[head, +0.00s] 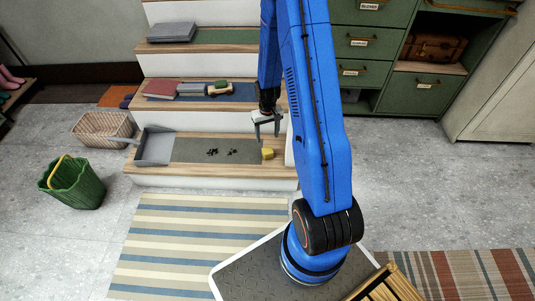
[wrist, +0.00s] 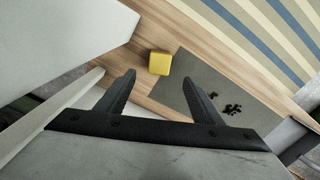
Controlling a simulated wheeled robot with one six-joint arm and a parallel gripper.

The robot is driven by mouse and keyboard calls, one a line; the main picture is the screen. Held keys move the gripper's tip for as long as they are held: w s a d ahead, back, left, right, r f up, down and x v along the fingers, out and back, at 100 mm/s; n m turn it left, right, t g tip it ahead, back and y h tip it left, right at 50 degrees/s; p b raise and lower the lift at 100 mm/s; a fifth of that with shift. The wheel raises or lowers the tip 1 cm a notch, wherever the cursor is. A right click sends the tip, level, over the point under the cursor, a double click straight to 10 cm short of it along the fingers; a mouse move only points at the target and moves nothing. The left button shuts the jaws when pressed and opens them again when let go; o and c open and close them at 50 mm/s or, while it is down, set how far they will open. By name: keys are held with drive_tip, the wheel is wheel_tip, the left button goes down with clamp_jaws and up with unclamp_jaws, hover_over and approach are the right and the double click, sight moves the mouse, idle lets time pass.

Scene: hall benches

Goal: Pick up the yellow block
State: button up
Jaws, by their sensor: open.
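The yellow block (head: 267,153) sits on the lowest wooden stair step, at the right end of a grey mat. In the wrist view the yellow block (wrist: 160,63) lies on the bare wood beside the mat edge, ahead of the fingertips. My gripper (head: 267,131) hangs above that step, over the block and apart from it. In the wrist view my gripper (wrist: 160,88) is open, with nothing between its two dark fingers.
The grey mat (head: 192,147) holds small black bits (head: 231,152). A grey dustpan (head: 154,147) stands at its left end. A wicker basket (head: 102,130) and green bucket (head: 72,183) are on the floor at left. Books and small things lie on higher steps.

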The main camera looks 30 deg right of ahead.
sight(268, 150)
drive_tip(key=shift+f, duration=6.05)
drive_tip(key=c, duration=1.2)
